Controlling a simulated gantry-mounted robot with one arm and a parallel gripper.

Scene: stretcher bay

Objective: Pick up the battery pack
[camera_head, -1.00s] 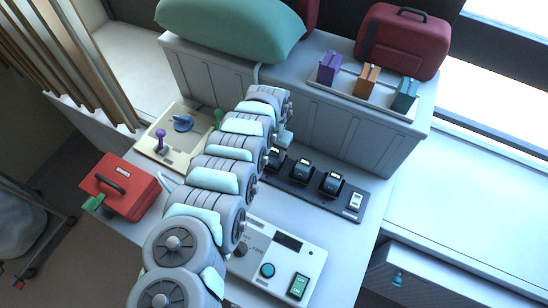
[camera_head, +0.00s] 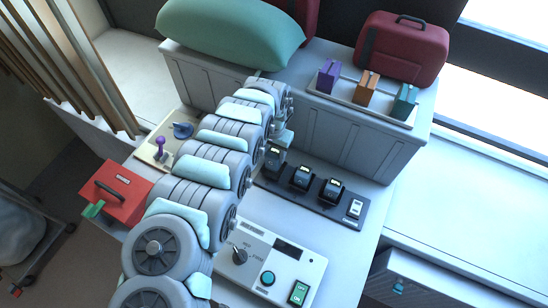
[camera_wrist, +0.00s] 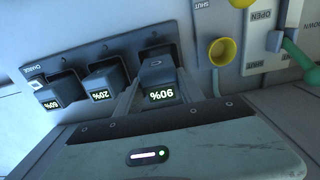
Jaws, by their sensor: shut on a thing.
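My gripper (camera_wrist: 155,80) is shut on a dark battery pack (camera_wrist: 160,72), its fingers on both sides of it in the wrist view. The pack's lit display appears upside down and seems to read 90%. In the head view this pack (camera_head: 275,160) is the leftmost on the dark charger strip (camera_head: 348,212), just below the end of my arm. Two similar packs stand to its right, a middle one (camera_head: 302,178) and a right one (camera_head: 331,190). I cannot tell whether the held pack is clear of its slot.
A control box (camera_head: 310,262) with a dial and buttons is in front of the charger. A cabinet (camera_head: 370,140) stands behind it, bearing a green cushion (camera_head: 230,35), a red case (camera_head: 400,50) and coloured blocks. A red box (camera_head: 115,195) is at left. Free surface lies right.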

